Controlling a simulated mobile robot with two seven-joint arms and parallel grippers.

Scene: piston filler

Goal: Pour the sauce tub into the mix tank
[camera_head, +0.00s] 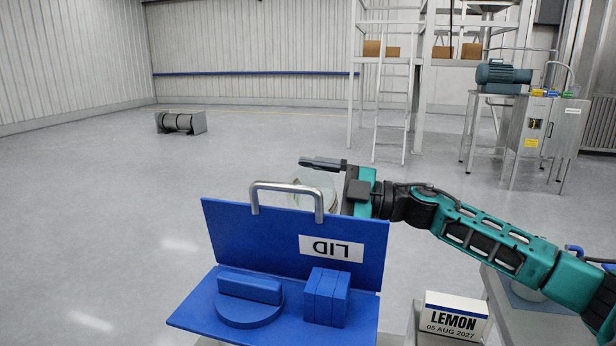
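A pale translucent round vessel (325,184) shows behind the top edge of an upright blue panel; its lower part is hidden. I cannot tell whether it is the sauce tub or the mix tank. My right gripper (322,178) reaches in from the right at this vessel. One dark finger stretches left above and behind it. The other finger is hidden, so I cannot tell whether the gripper touches or holds the vessel. My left gripper is out of view. No other tub or tank is clearly recognisable.
The blue panel (225,235) has a metal handle (287,186) and an upside-down LID label (331,248). A blue disc (250,308) and blue blocks (326,296) stand before it. A LEMON sign (455,316) is at lower right.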

